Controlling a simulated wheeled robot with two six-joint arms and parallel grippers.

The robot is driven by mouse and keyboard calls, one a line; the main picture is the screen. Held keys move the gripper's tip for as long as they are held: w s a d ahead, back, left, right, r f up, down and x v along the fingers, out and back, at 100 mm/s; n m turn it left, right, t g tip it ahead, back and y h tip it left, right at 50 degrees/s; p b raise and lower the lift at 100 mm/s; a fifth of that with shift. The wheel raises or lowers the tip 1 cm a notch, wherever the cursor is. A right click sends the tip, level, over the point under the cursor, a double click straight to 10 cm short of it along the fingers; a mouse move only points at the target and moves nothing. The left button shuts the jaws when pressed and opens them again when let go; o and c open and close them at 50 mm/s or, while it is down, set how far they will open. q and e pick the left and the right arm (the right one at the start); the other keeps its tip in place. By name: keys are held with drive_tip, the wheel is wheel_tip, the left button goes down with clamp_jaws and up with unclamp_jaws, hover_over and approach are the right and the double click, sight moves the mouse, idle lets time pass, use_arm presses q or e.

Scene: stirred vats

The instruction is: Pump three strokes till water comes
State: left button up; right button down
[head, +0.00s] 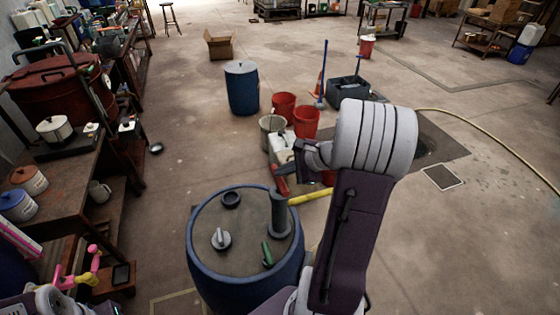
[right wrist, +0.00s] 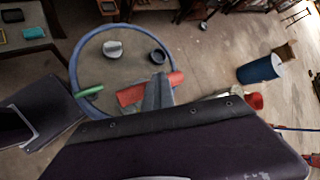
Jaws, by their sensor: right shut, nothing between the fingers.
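A blue drum (head: 205,262) stands in front of me in the head view, and its round top fills the upper left of the right wrist view. A grey pump cylinder (head: 281,214) rises from the lid, with a red handle (head: 279,182) at its top. A yellow spout or hose (head: 312,196) shows to its right. In the right wrist view the red handle (right wrist: 130,95) passes behind the grey fingers of my right gripper (right wrist: 157,90). These fingers are shut and empty, at the handle; whether they touch it I cannot tell. I see no water.
The lid also carries a grey knob (head: 221,239), a black ring (head: 231,199) and a green lever (head: 267,254). Red buckets (head: 305,122), a white jug (head: 281,148) and another blue drum (head: 242,88) stand beyond. A cluttered bench (head: 65,190) runs along the left. The floor between is open.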

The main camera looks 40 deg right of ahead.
drive_tip(key=shift+f+b, duration=0.35)
drive_tip(key=shift+f, duration=0.15)
drive_tip(key=shift+r+p, duration=3.1)
drive_tip(key=shift+r, duration=0.5)
wheel_tip(320, 180, up, 6)
drive_tip(key=p, duration=0.5)
hover_over(282, 178)
drive_tip(key=shift+s, duration=0.1)
